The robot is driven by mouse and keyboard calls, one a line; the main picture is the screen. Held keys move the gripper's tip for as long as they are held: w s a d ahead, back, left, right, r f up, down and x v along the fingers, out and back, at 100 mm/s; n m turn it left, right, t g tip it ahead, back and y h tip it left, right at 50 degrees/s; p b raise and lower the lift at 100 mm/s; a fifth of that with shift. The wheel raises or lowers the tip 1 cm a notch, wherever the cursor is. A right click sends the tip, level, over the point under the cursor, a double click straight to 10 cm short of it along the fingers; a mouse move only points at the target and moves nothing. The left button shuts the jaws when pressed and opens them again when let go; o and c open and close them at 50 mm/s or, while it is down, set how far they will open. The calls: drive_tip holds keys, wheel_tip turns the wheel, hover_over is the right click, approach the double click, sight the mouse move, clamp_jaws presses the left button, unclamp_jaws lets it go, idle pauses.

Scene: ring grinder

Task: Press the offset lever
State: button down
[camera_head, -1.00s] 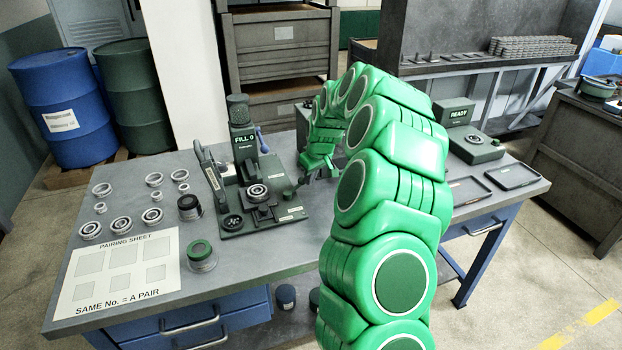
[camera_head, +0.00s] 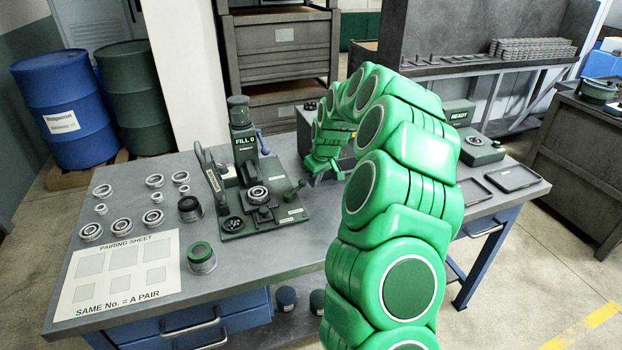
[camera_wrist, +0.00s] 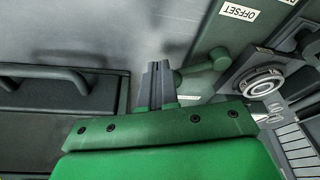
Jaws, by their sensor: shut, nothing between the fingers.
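The offset lever (camera_head: 295,188) is a dark green arm with a round knob, at the right side of the green ring fixture (camera_head: 262,222). In the wrist view the lever (camera_wrist: 204,67) shows beside the OFFSET label (camera_wrist: 240,11). My gripper (camera_wrist: 158,82) is shut and empty, its two grey fingers together just left of the lever knob in that view. I cannot tell whether they touch it. In the head view my gripper (camera_head: 316,170) is small, right of the lever, and partly hidden by my wrist. A bearing ring (camera_head: 257,193) sits on the fixture.
The column with the FILL 0 display (camera_head: 244,140) and a blue handle (camera_head: 263,143) stands behind the fixture. Several loose rings and a pairing sheet (camera_head: 122,268) lie at the left. The READY device (camera_head: 480,148) and trays (camera_head: 512,178) are at the right.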

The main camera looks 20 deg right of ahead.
drive_tip(key=shift+s+d+r, duration=0.3)
drive_tip(key=shift+s+d, duration=0.3)
drive_tip(key=shift+s, duration=0.25)
drive_tip(key=v, duration=1)
drive_tip(key=shift+d, duration=0.35)
drive_tip(key=s+a+r+g, duration=0.1)
drive_tip(key=s+a+r, duration=0.2)
drive_tip(key=s+a, duration=0.6)
drive_tip(key=s+a+r+g, duration=0.1)
drive_tip(key=s+a+r, duration=0.3)
drive_tip(key=s+a, duration=0.5)
drive_tip(key=s+f+m+g, duration=0.1)
drive_tip(key=s+m, duration=0.1)
drive_tip(key=s, duration=1.3)
drive_tip(key=s+f+m+g+h, duration=0.1)
drive_tip(key=s+f+m+g, duration=0.1)
drive_tip(key=s, duration=1.3)
